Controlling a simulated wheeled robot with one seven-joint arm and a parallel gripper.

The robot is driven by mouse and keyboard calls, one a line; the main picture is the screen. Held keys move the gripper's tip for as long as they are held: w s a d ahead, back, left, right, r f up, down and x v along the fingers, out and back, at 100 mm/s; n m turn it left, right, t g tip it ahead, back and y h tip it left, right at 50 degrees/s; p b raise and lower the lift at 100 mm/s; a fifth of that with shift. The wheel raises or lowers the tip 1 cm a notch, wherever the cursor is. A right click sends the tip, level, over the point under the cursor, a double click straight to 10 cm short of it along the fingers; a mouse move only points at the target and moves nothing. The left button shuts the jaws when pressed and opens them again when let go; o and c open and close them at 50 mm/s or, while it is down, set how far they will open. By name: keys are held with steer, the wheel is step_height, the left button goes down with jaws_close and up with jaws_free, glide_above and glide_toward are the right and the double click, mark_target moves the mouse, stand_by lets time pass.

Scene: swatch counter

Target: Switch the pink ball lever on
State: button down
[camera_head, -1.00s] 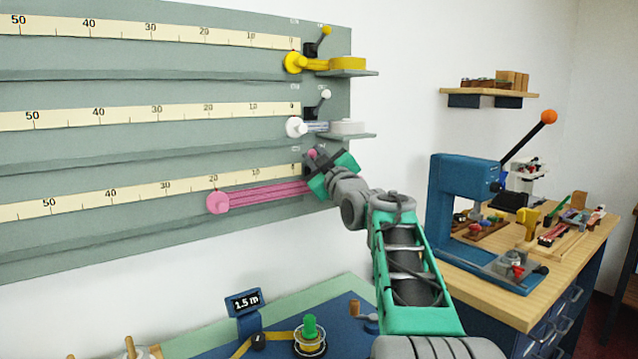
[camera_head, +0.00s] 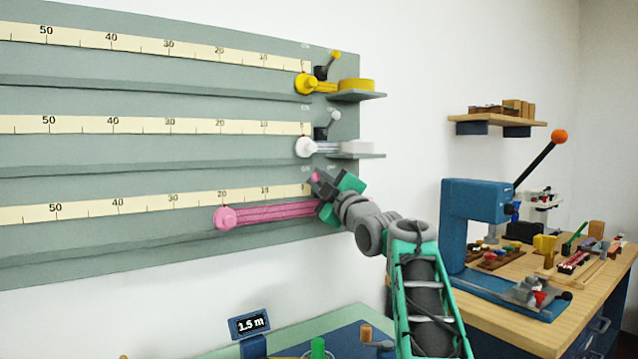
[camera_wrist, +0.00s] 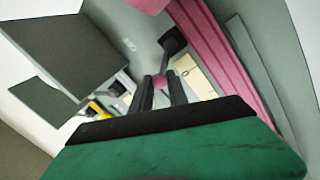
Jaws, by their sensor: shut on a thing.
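The pink ball lever (camera_head: 315,177) is at the right end of the lowest rail on the grey-green wall board. In the wrist view its pink ball (camera_wrist: 160,82) sits between my two dark fingertips, with a dark stem and base behind it. My gripper (camera_head: 322,184) is shut on the ball; the green gripper body hides part of the lever's mount in the head view. A pink ribbon with a round pink end (camera_head: 226,217) stretches left from behind my gripper along the lowest scale.
Above are a white ball lever (camera_head: 335,116) and a yellow ball lever (camera_head: 336,55), with small shelves jutting out below them. A blue press (camera_head: 478,225) with an orange-knobbed handle stands on a workbench at the right. A 1.5 m sign (camera_head: 249,323) stands below the board.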

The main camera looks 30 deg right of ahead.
steer(key=c, duration=1.3)
jaws_free()
steer(key=b+v, duration=0.1)
steer(key=v, duration=0.7)
steer(key=shift+w+a, duration=0.1)
